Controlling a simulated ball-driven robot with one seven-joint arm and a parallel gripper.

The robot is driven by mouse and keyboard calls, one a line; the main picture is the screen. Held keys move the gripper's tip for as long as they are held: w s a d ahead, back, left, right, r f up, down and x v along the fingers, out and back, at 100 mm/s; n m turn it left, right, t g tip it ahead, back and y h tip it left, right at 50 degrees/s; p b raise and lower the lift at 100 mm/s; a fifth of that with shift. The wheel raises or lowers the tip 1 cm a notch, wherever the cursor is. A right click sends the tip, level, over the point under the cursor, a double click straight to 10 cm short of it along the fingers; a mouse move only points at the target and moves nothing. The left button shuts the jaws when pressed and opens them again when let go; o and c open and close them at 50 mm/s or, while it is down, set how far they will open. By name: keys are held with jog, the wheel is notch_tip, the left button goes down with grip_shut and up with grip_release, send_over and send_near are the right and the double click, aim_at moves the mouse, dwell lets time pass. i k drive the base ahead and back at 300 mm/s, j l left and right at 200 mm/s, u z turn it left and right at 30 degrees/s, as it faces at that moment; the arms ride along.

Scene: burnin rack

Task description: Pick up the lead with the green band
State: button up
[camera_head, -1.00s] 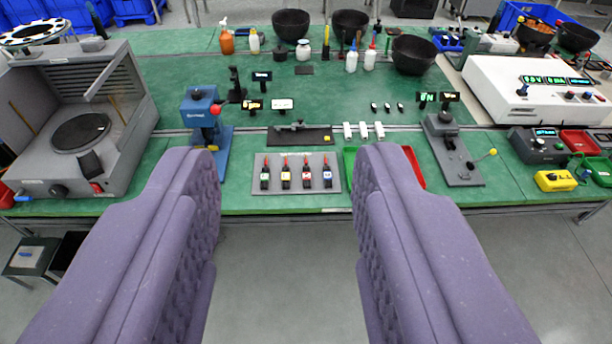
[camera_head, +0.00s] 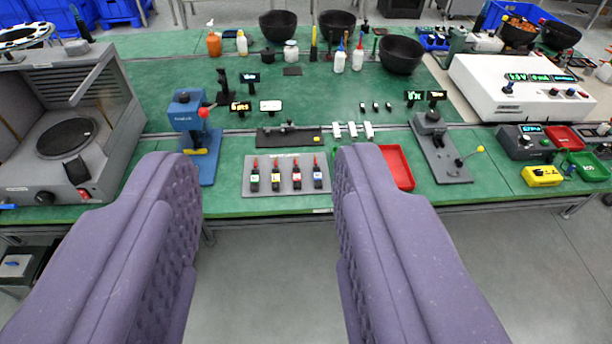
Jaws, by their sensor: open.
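The leftmost lead (camera_head: 254,177) appears to carry the green band, though the band is very small here. The others appear to have yellow (camera_head: 276,177), red (camera_head: 297,176) and blue (camera_head: 318,175) bands. My gripper (camera_head: 265,165) is open, with its two purple padded fingers wide apart and nothing between them. The leads show in the gap between the fingertips, further away on the table.
A blue press (camera_head: 190,125) stands left of the board, and a red tray (camera_head: 397,167) lies to its right, partly behind my right finger. A dark plate (camera_head: 290,136) lies behind the board. A grey booth (camera_head: 110,80) fills the left. Open floor shows before the table.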

aim_at(255, 173)
jog(key=i+l, duration=0.1)
jog(key=i, duration=0.95)
jog(key=i+l, duration=0.1)
jog(key=i, duration=0.9)
jog(key=j+u, duration=0.05)
